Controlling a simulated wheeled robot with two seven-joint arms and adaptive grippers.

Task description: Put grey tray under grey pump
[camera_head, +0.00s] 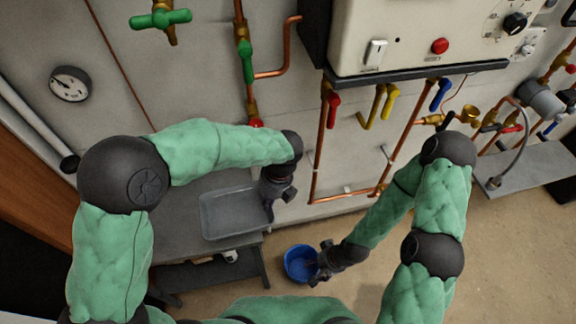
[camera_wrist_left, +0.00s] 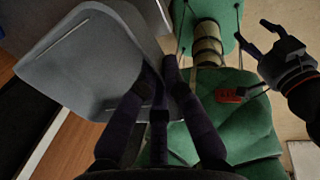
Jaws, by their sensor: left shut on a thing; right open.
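The grey tray (camera_head: 229,214), shallow and rectangular, is over the left grey bench in the head view. My left gripper (camera_head: 270,205) is shut on its right edge. In the left wrist view the tray (camera_wrist_left: 85,62) fills the upper left, with its edge between my left fingers (camera_wrist_left: 165,75). I cannot tell whether it touches the bench. The grey pump (camera_head: 540,98), a short cylinder among brass fittings, is at the far right by the wall, well away from the tray. My right gripper (camera_head: 318,268) is open beside the blue bucket; it also shows in the left wrist view (camera_wrist_left: 262,42).
A blue bucket (camera_head: 299,263) stands low near the middle. A grey bench (camera_head: 195,185) is on the left, and a grey shelf (camera_head: 535,166) is below the pump. Copper pipes (camera_head: 318,150) run along the wall under a white boiler (camera_head: 415,35). Floor is open at right.

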